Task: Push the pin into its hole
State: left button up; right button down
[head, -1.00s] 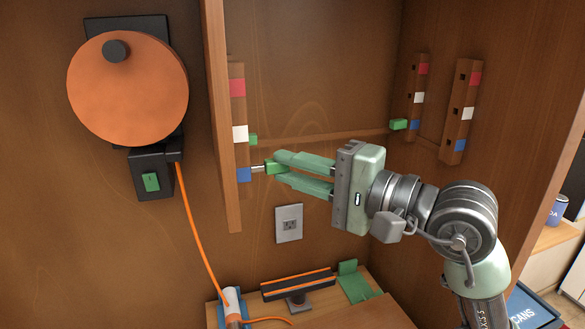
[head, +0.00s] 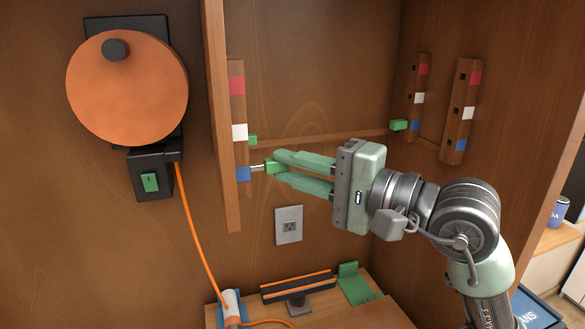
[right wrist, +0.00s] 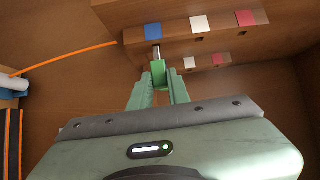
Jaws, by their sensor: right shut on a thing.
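My right gripper (head: 272,168) is shut on the green-headed pin (head: 270,167) at the left wooden post (head: 236,198). The pin's silver shaft points left at the post, level with its blue mark (head: 244,174). A length of bare shaft shows between the green head and the post. I cannot tell whether the tip is inside the hole. In the right wrist view the green head (right wrist: 158,73) sits between the fingertips, and the shaft reaches the post beside the blue mark (right wrist: 153,31). My left gripper is not in view.
Another green head (head: 253,140) shows near the white mark, and one more (head: 398,125) at a right-hand post. An outlet (head: 289,224) is on the back wall. An orange disc (head: 127,87) and orange cable (head: 192,235) are at left. A shelf (head: 352,315) lies below.

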jog(key=shift+s+a, duration=0.1)
jog(key=shift+a, duration=0.2)
dwell(0.5)
jog(key=shift+s+a, duration=0.1)
jog(key=shift+a, duration=0.3)
jog(key=shift+s+a, duration=0.15)
jog(key=shift+a, duration=0.25)
jog(key=c, duration=1.3)
grip_release()
jog(key=shift+o, duration=0.2)
